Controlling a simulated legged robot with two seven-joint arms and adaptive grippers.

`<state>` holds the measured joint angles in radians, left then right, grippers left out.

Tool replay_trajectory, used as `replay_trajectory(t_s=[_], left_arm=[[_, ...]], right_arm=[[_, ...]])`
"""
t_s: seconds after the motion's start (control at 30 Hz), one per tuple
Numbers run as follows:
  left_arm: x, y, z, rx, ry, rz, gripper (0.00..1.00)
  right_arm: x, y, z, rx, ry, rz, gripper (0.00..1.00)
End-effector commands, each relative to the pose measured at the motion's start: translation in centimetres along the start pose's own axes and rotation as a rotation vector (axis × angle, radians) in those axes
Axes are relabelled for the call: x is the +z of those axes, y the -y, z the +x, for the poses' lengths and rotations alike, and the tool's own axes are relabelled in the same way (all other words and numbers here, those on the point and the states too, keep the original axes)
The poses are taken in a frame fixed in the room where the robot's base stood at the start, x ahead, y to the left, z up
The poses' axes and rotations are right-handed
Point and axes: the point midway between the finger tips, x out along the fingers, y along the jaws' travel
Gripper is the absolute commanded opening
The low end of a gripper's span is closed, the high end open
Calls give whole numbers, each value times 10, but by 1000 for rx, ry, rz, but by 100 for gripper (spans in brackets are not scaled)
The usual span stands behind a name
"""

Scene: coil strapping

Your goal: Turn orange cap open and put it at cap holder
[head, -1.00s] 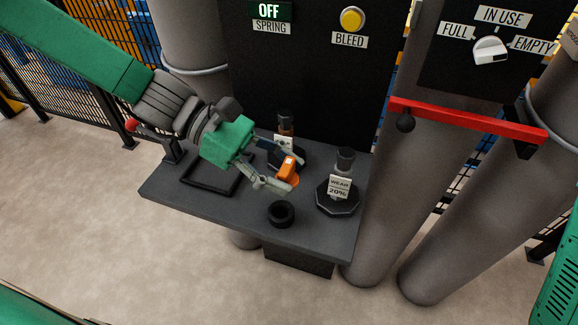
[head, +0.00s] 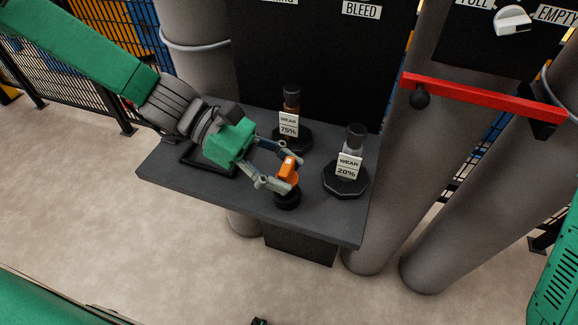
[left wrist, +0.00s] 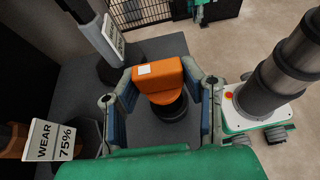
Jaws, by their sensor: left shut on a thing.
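My left gripper (head: 293,174) is shut on the orange cap (head: 287,168), with one finger on each side of it. The cap also shows between the fingers in the left wrist view (left wrist: 157,78). The cap holder, a black round ring (head: 287,200), stands on the grey table near its front edge. The cap is right over the holder, which also shows under it in the left wrist view (left wrist: 171,107). The cap hides the holder's middle, so I cannot tell whether they touch. My right gripper does not show clearly in any view.
On the table (head: 220,200), a "WEAR 75%" post (head: 291,125) stands behind the cap. A "WEAR 20%" post (head: 348,170) stands to its right. A black frame (head: 195,160) lies at the left. A red bar (head: 480,97) runs across the large pipes at the right.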

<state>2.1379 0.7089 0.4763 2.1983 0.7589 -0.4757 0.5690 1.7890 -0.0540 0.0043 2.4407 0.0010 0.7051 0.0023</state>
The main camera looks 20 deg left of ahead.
Motion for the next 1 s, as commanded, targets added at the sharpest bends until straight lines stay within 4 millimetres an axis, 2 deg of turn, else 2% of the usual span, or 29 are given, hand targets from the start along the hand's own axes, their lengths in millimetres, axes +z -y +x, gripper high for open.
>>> replay_trajectory(t_s=[1.0], left_arm=[[5, 0, 10, -2, -9, 1, 9]], right_arm=[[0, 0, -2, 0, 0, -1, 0]])
